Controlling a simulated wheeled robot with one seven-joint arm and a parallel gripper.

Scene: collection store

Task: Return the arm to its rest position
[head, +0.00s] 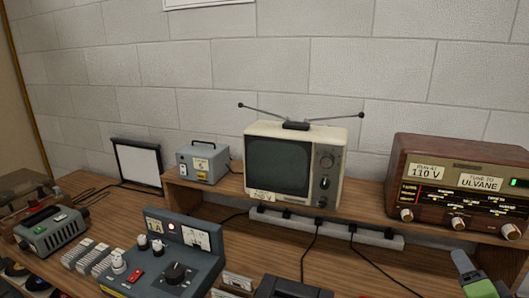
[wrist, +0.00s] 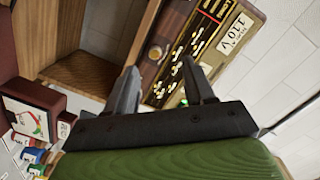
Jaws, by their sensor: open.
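My gripper (wrist: 158,80) shows in the wrist view with its two dark fingers apart and nothing between them. Its green body fills the bottom of that view. The wooden radio (wrist: 205,45) with the 110 V label is beyond the fingertips, and the picture is tilted there. In the head view a grey and green part of my gripper (head: 468,272) shows at the lower right, in front of the radio (head: 460,185). Most of my arm is outside both views.
A raised wooden shelf (head: 225,197) carries the radio, a cream television (head: 333,170) with antennas and a small grey box (head: 203,163). A blue-grey control unit (head: 205,262) stands in front. A dark red device (wrist: 30,105) is at left in the wrist view.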

